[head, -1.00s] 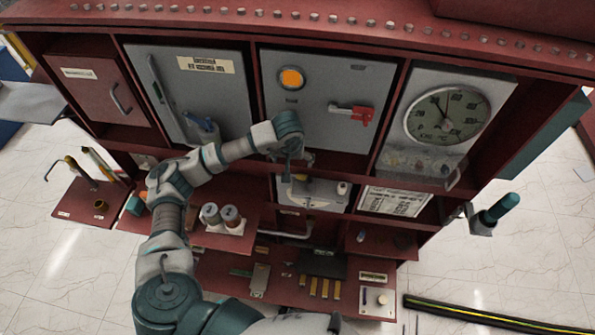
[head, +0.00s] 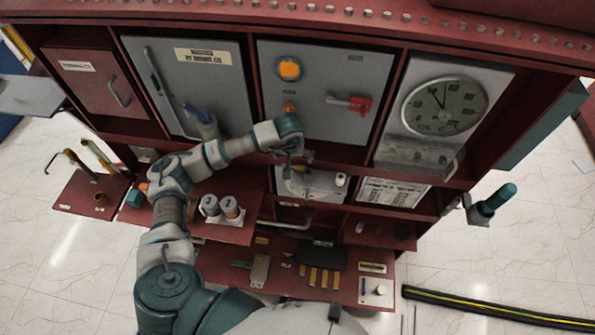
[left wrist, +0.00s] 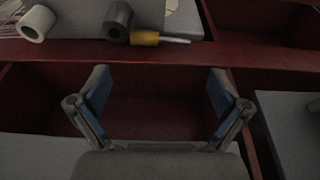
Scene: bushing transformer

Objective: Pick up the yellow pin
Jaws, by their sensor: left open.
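The yellow pin (left wrist: 146,38) shows in the left wrist view near the top, with a yellow handle and a thin metal shaft pointing right. It lies beside a dark grey ring (left wrist: 117,20), on or by a grey surface above a red edge. I cannot make it out clearly in the head view. My left gripper (left wrist: 155,90) is open and empty, its two fingers apart from the pin and below it in the wrist picture. In the head view my left gripper (head: 291,166) is partly hidden by its wrist, before the middle of the cabinet. My right gripper is not in view.
A white ring (left wrist: 36,23) lies left of the pin in the wrist view. Red shelf dividers (head: 385,115) and grey panels surround the gripper. A lower shelf (head: 215,272) holds small parts.

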